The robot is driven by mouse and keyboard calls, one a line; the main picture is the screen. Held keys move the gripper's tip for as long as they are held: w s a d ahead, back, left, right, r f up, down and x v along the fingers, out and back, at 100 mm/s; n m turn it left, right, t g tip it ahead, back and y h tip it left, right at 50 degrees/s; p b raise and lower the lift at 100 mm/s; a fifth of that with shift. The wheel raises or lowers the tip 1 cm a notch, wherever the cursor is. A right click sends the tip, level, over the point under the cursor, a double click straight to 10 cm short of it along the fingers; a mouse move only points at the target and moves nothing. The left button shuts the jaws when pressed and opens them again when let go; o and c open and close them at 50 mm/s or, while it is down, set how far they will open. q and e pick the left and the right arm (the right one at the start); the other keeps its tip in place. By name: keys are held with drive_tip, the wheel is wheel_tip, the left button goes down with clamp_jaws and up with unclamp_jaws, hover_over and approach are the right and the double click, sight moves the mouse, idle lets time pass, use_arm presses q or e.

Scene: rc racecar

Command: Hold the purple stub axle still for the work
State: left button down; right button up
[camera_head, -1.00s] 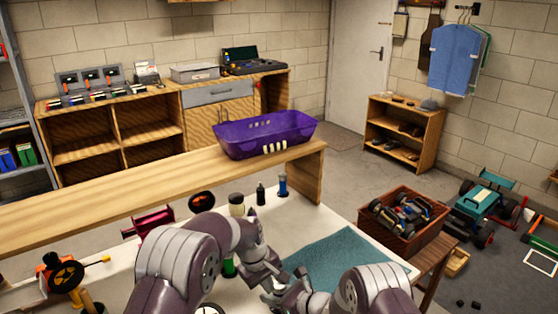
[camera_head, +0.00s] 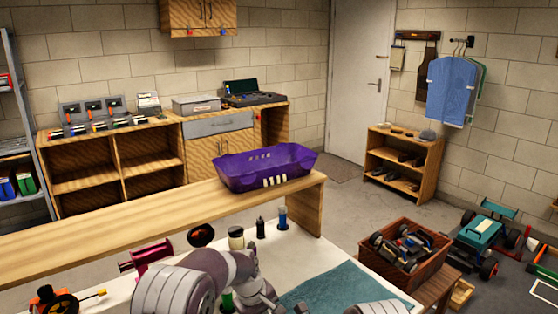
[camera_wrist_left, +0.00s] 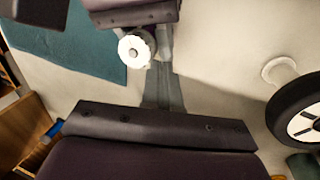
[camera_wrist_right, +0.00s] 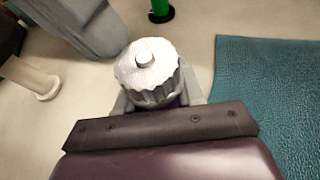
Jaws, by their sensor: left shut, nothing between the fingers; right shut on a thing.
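My right gripper (camera_wrist_right: 158,95) is shut on the purple stub axle (camera_wrist_right: 172,103); only a little purple shows between its grey fingers. A white ribbed round piece (camera_wrist_right: 147,68) with a grey pin end sits over it and hides most of the axle. The white piece also shows in the left wrist view (camera_wrist_left: 133,49), just left of my left gripper. My left gripper (camera_wrist_left: 164,62) is shut and empty, close beside the white piece; I cannot tell whether they touch.
A teal mat (camera_wrist_right: 270,95) lies on the white bench top. A black-tyred wheel (camera_wrist_left: 302,118) with a pale stub stands near my left gripper. Small bottles (camera_head: 260,227) stand at the bench's back, below a wooden shelf with a purple basket (camera_head: 265,167).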

use_arm(q)
drive_tip(key=d+v, duration=0.1)
drive_tip(key=v, duration=0.4)
drive_tip(key=shift+w+a+r, duration=0.15)
drive_tip(key=shift+w+r, duration=0.15)
drive_tip(key=shift+r, duration=0.25)
wheel_tip(320, 180, down, 6)
drive_tip(key=s+d, duration=0.2)
